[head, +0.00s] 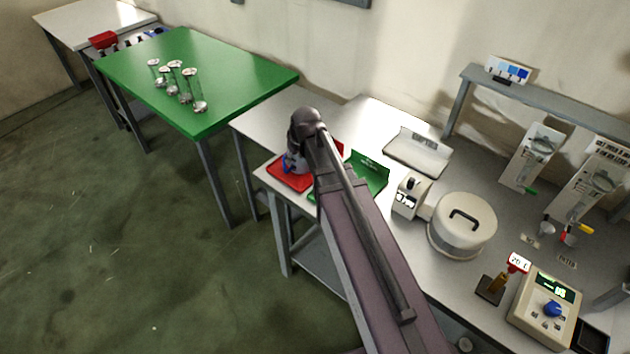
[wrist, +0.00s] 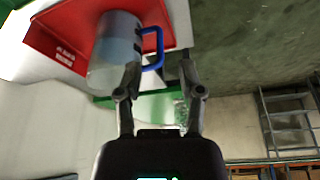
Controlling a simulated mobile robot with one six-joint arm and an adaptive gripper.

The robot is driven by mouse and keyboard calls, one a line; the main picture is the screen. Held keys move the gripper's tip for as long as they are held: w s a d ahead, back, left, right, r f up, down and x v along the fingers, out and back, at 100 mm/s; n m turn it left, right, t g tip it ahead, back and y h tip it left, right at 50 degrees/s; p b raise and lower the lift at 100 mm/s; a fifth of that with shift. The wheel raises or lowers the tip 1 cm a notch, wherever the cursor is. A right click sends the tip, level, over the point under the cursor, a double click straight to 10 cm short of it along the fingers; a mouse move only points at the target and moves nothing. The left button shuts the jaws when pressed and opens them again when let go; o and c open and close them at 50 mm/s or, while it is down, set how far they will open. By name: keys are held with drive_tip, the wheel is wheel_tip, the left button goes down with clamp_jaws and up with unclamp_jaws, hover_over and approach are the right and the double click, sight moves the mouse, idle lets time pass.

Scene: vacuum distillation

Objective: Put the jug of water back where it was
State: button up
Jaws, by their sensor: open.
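The jug of water (wrist: 113,52) is a clear, bluish cylinder with a blue handle (wrist: 152,48). It appears to stand on the red tray (wrist: 62,42), which bears white lettering. In the head view the red tray (head: 291,184) lies at the end of the white bench, and a bit of the blue handle (head: 286,163) shows; my arm hides most of the jug. My gripper (wrist: 160,66) is open at the jug's handle side. In the wrist view the handle's end lies between the two fingertips; I cannot tell whether they touch it.
A green tray (head: 370,178) lies beside the red one. A white lidded pot (head: 462,225) and a small white device (head: 410,195) stand to the right. A green table (head: 235,75) with several glass flasks stands behind left. The floor at left is clear.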

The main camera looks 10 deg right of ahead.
drive_tip(key=s+d+m+g, duration=0.2)
drive_tip(key=s, duration=0.6)
drive_tip(key=s+d+f+m+g+h, duration=0.1)
drive_tip(key=s+d+m, duration=0.1)
drive_tip(key=s, duration=0.7)
drive_tip(key=shift+d+g, duration=0.4)
drive_tip(key=shift+d, duration=0.1)
drive_tip(key=shift+a, duration=0.1)
drive_tip(key=shift+s+a, duration=0.1)
drive_tip(key=shift+a, duration=0.3)
drive_tip(key=shift+f, duration=0.1)
